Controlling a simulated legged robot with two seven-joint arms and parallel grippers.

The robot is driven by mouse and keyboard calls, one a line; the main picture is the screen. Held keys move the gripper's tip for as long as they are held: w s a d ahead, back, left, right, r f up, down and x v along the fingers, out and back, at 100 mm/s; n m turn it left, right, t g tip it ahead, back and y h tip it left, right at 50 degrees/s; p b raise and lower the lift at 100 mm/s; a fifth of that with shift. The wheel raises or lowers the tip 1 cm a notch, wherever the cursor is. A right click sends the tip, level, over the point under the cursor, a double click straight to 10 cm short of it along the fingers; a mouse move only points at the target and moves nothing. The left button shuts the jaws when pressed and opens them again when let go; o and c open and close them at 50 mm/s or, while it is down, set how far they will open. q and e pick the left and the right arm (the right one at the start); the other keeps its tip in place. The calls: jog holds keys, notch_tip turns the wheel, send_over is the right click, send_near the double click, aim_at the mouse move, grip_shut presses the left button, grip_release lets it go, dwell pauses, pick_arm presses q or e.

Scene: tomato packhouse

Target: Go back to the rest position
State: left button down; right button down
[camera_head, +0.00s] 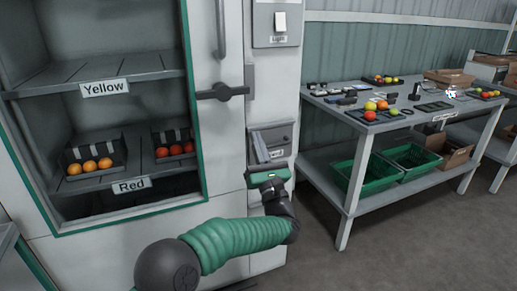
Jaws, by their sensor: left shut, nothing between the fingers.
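My left gripper (268,165) is at the end of my green-sleeved arm, which comes up from the bottom of the head view. It is shut and empty, in front of the white wall panel beside the cabinet, just below a grey holder (271,142) with papers. Its fingertips are small and partly hidden by the hand. I cannot tell whether it touches the holder. My right gripper is out of view.
A cabinet (187,150) at left has shelves labelled Yellow and Red, with trays of orange and red tomatoes on the lower one. A dark handle (222,92) juts out. A table (343,206) at right carries tomatoes and green crates below. The floor in front is clear.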

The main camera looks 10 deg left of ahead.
pick_arm(q)
jog(key=shift+v, duration=1.2)
